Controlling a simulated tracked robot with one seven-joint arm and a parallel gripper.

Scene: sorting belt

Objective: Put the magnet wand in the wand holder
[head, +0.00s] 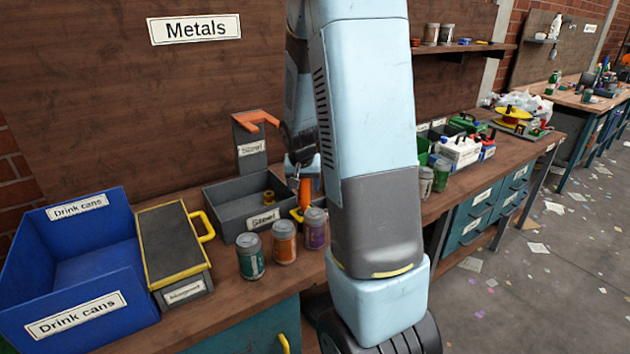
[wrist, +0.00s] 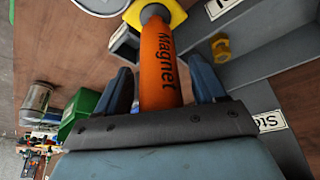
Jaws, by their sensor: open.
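The magnet wand has an orange handle (wrist: 160,65) marked "Magnet" and a yellow end piece (wrist: 172,10) in the wrist view. In the head view its orange handle (head: 304,192) shows beside the grey bin, partly hidden by my arm. My gripper (wrist: 162,88) is open, with one finger on each side of the handle and visible gaps between. In the head view my gripper (head: 302,160) is mostly behind my arm. A grey upright stand with an orange bracket (head: 257,119), seemingly the wand holder, stands behind the bin; its bracket looks empty.
The grey bin (head: 228,208) holds a small yellow part (head: 268,197). Several cans, including a green one (head: 250,258), stand at the bench front. A yellow-rimmed box (head: 172,245) and blue drink-can bin (head: 75,305) are at left. Bottles and crates (head: 458,150) are at right.

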